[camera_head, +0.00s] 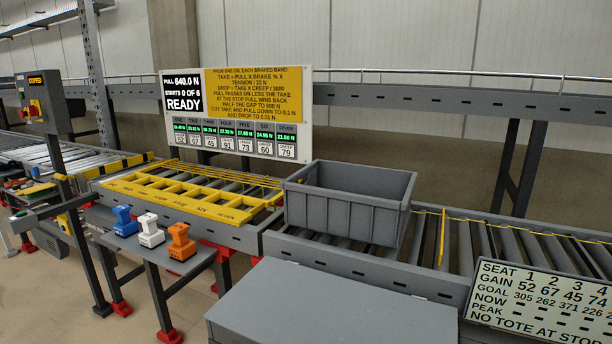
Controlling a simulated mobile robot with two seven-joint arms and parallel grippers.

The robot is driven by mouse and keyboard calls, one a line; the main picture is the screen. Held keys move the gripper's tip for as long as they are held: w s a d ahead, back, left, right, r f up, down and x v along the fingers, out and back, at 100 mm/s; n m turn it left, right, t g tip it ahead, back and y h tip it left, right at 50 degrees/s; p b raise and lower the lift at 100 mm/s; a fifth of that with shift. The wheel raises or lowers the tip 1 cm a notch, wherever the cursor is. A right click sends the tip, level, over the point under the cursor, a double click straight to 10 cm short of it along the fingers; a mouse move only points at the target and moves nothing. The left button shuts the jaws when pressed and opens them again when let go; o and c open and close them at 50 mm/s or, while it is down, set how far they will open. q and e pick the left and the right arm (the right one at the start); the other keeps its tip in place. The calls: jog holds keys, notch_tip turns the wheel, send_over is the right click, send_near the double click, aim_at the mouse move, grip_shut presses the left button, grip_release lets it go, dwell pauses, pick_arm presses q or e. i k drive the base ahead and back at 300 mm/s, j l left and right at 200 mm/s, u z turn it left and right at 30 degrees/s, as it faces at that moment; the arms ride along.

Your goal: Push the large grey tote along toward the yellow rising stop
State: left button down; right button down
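The large grey tote (342,212) stands upright on the roller conveyor (365,270), right of centre. It is open-topped with ribbed sides, and the part of its inside that shows looks empty. A thin upright yellow bar (442,238) stands just right of the tote among the rollers, with a small gap between them; it looks like the yellow stop, but I cannot be sure. The tote hides the rollers behind it. Neither of my grippers is in view.
A yellow numbered frame (185,190) lies on the conveyor left of the tote. Blue (124,221), white (150,230) and orange (181,242) tools stand on a small stand. A grey flat-topped box (330,310) is in front. A right-hand sign (540,300) reads "NO TOTE AT STOP".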

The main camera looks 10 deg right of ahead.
aim_at(351, 199)
jog(key=i+j+z, duration=0.25)
jog(key=j+z, duration=0.2)
jog(key=i+j+z, duration=0.2)
jog(key=j+z, duration=0.25)
jog(key=j, duration=0.2)
jog(key=j+z, duration=0.45)
jog(key=j, duration=0.15)
jog(key=j+z, duration=0.5)
jog(key=j, duration=0.2)
jog(key=k+j+z, duration=0.1)
jog(key=j+z, duration=0.35)
jog(key=j, duration=0.15)
